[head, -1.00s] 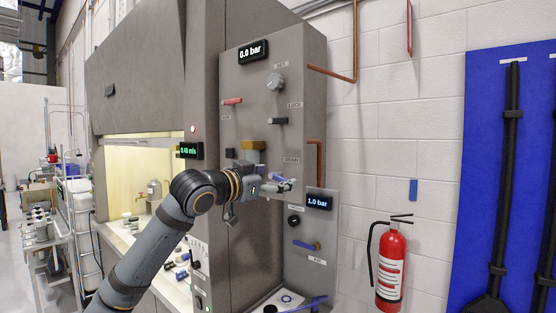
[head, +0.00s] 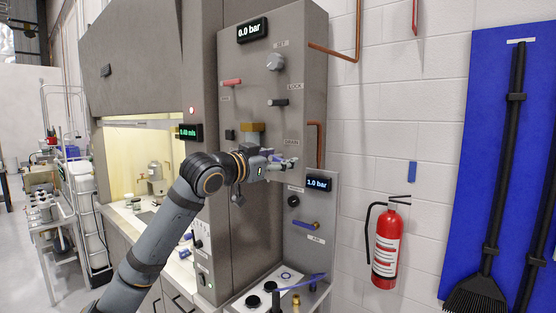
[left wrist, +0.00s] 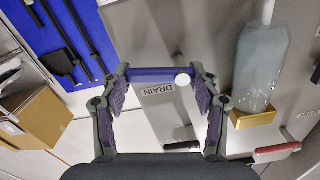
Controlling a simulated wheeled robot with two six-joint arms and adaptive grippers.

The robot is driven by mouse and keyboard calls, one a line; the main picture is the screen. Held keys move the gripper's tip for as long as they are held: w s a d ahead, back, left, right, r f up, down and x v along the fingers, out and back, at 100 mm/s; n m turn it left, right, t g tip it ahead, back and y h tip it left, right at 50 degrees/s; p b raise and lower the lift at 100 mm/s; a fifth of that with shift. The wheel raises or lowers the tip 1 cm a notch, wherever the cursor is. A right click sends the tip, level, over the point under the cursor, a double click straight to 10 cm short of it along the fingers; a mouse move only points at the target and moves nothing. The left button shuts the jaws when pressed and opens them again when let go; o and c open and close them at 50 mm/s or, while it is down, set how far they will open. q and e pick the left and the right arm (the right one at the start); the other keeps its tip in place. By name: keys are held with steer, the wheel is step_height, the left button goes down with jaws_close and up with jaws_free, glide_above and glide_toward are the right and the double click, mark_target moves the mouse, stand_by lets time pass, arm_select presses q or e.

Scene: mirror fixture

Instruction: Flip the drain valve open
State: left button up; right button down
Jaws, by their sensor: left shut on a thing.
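The drain valve's handle (left wrist: 150,75) is a blue lever with a white round end, seen in the left wrist view lying across between my fingers. My left gripper (left wrist: 160,80) is shut on it, one finger at each end. The DRAIN label (left wrist: 181,147) is on the grey panel just beyond. In the head view my left gripper (head: 287,163) is at the panel just below the DRAIN label (head: 291,141), and its fingers and wrist hide most of the valve. My right gripper is in neither view.
A 1.0 bar display (head: 318,182) and a blue AIR lever (head: 306,224) sit close below my gripper.

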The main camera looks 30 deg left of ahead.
arm_select(q)
steer(key=n, duration=0.2)
steer(key=shift+r+n, duration=0.3)
steer(key=shift+n, duration=0.1)
steer(key=o, duration=1.2)
steer(key=shift+c, duration=0.2)
